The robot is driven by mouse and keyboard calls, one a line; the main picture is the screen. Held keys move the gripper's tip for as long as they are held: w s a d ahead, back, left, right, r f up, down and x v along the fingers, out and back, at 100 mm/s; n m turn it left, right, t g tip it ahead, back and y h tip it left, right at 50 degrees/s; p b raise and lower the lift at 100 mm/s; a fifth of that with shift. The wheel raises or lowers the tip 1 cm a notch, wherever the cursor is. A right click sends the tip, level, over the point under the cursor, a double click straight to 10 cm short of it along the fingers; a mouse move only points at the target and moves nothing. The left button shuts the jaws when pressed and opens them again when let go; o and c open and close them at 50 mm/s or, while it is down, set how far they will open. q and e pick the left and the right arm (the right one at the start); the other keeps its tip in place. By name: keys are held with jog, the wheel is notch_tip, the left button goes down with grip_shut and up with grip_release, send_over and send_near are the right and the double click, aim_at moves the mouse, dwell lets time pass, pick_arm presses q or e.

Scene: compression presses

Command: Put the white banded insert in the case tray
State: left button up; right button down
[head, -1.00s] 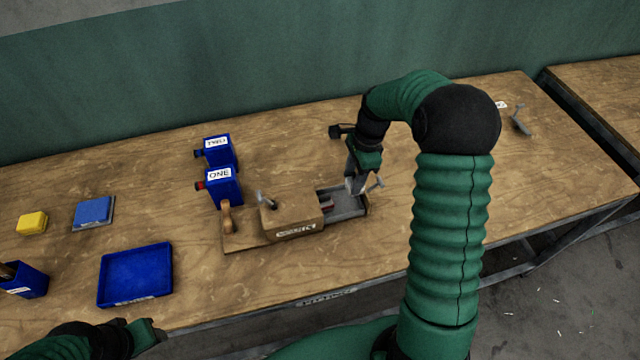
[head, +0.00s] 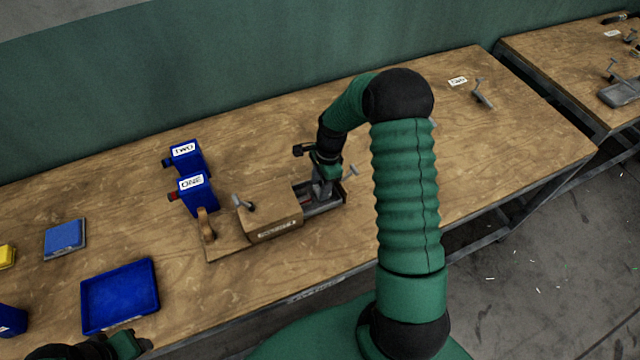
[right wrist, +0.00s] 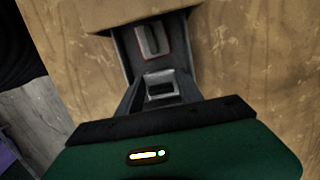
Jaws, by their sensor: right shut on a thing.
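My right gripper (head: 322,192) is down at the grey channel (head: 335,203) of the wooden press (head: 270,217). In the right wrist view its fingers (right wrist: 160,96) are shut on a small dark block with a pale band (right wrist: 160,88), which looks like the white banded insert. It is at the channel's near part; I cannot tell whether it touches the floor. A dark piece with a red edge (right wrist: 151,41) lies farther up the channel.
Blue boxes marked ONE (head: 192,194) and TWO (head: 185,156) stand left of the press. A blue pad (head: 65,239) and a yellow block (head: 6,256) lie farther left. The bench right of my right arm is mostly clear.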

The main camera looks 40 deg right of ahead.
jog(key=shift+s+f, duration=0.1)
jog(key=c, duration=1.1)
grip_release()
jog(key=shift+a, duration=0.1)
jog(key=shift+c, duration=0.2)
jog(key=o, duration=0.4)
jog(key=shift+f, duration=0.1)
jog(key=shift+d, duration=0.2)
